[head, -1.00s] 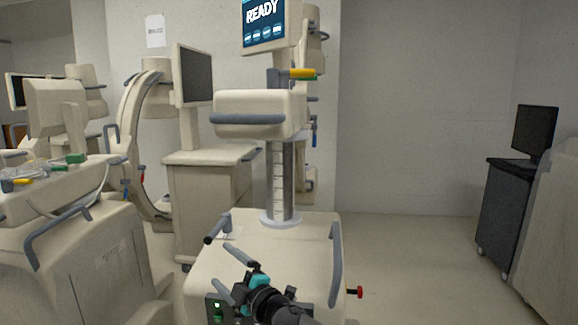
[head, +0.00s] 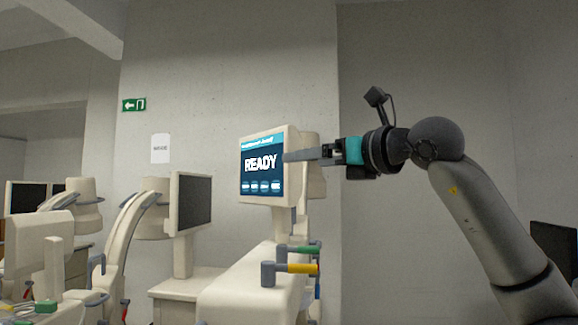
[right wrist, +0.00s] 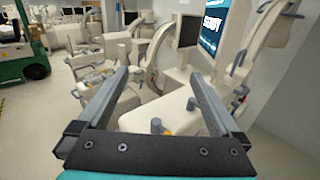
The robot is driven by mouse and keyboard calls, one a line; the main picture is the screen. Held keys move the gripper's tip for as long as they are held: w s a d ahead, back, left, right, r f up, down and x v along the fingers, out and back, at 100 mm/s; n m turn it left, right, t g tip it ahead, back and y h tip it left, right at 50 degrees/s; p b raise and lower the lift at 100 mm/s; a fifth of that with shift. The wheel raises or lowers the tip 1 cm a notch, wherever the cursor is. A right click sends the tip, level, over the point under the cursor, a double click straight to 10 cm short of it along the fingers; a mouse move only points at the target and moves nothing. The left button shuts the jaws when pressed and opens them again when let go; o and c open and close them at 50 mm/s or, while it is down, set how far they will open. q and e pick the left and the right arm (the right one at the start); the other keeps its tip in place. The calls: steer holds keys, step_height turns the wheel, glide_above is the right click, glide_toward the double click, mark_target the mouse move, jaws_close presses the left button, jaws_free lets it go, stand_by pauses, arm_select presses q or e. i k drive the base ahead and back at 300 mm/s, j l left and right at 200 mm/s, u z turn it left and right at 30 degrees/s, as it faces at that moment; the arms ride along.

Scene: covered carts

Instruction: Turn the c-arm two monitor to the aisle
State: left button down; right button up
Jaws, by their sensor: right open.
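A cream monitor with a lit blue READY screen (head: 262,168) stands on a post above a cream cart head in the middle of the head view. Its screen faces forward and slightly left. My right gripper (head: 287,156) comes in from the right, its fingers level with the monitor's right edge; I cannot tell whether they touch it. In the right wrist view the fingers (right wrist: 158,75) are apart with nothing between them, and the READY monitor (right wrist: 211,30) lies beyond the right finger. No label shows which unit is c-arm two. My left gripper is out of view.
A dark-screened monitor (head: 192,202) and a curved C-shaped arm (head: 130,240) stand left of the READY unit. Yellow and green handles (head: 303,268) stick out below it. A green vehicle (right wrist: 22,50) is far left in the wrist view.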

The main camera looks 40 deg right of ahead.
mark_target(265, 179)
steer(key=i+l, duration=0.25)
steer(key=l, duration=0.15)
steer(key=i+l, duration=0.25)
steer(key=l, duration=0.2)
steer(key=i+l, duration=0.25)
steer(key=l, duration=0.15)
